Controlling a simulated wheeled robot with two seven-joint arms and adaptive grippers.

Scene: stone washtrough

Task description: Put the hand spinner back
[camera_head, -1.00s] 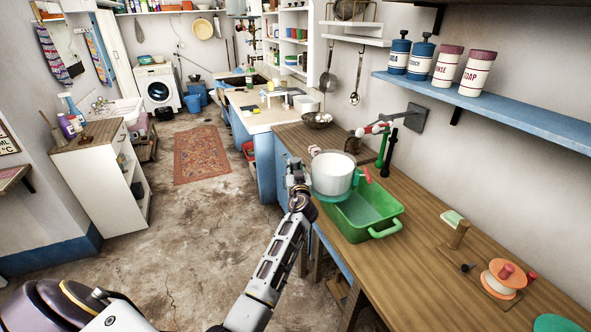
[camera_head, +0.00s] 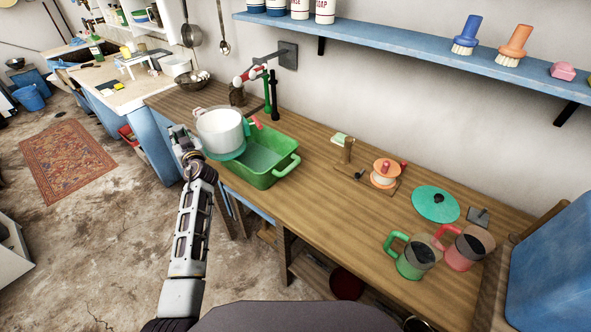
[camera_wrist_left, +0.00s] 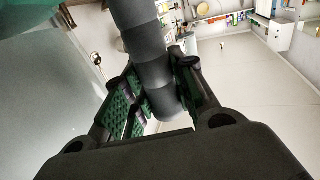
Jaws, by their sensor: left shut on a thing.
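The hand spinner (camera_head: 220,131) is a white drum with a teal base and a red handle on its right. It appears at the green tub's left end in the head view, seemingly held above the tub. My left gripper (camera_head: 188,143) is on its left side. In the left wrist view the gripper (camera_wrist_left: 160,100) is shut around a dark grey curved handle (camera_wrist_left: 145,40), which seems to belong to the spinner. A teal round lid (camera_head: 436,204) with a dark knob lies on the wooden counter at right. My right gripper is out of view.
The green tub (camera_head: 283,175) stands on the counter (camera_head: 325,200). Farther right are a small wooden stand (camera_head: 347,158), an orange-and-white reel (camera_head: 385,173), a green mug (camera_head: 413,262) and a red mug (camera_head: 462,252). A blue shelf (camera_head: 400,50) runs above. Bare counter lies in between.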

